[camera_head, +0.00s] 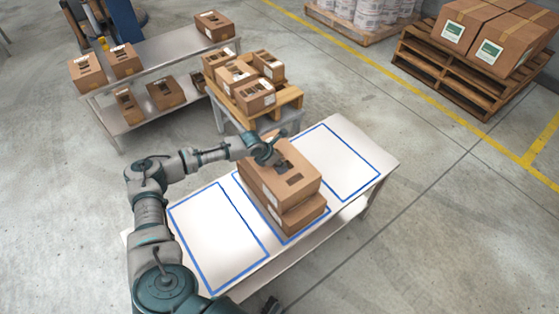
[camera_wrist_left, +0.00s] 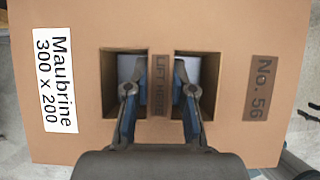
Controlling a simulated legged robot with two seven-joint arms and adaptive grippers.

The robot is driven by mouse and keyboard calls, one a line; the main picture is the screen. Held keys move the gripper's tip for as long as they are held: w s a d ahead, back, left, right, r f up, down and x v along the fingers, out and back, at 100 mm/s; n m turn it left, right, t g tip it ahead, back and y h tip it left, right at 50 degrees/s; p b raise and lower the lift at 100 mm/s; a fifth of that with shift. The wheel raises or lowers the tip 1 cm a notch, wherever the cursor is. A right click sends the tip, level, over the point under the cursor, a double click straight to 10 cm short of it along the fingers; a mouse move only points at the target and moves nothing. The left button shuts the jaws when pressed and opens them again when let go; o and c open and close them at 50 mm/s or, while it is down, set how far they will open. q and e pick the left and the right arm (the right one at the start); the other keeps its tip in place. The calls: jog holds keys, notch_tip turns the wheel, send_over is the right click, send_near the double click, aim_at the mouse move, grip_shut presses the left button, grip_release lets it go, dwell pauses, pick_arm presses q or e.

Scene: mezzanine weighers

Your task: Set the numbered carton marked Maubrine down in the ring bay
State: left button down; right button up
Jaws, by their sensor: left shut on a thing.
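The carton marked Maubrine (camera_wrist_left: 92,135) fills most of the left wrist view, with a white Maubrine 300 x 200 label and a No. 56 mark. My left gripper (camera_wrist_left: 160,90) has one finger in each of its two top slots and is shut on the strip between them. In the head view my left gripper (camera_head: 281,163) is on top of this carton (camera_head: 303,168). It sits over another carton (camera_head: 306,216) in the middle blue-outlined bay; I cannot tell whether they touch. No ring mark shows in the bays.
The white table (camera_head: 262,279) has empty blue-outlined bays at left (camera_head: 218,232) and right (camera_head: 338,160). Behind it stand a wooden pallet stand (camera_head: 285,99) with several cartons and a metal shelf (camera_head: 155,52). A dark part, perhaps my right gripper (camera_head: 271,306), shows at the bottom edge.

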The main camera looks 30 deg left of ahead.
pick_arm(q)
jog(key=shift+f, duration=0.2)
dwell(0.6)
jog(key=c, duration=0.9)
grip_release()
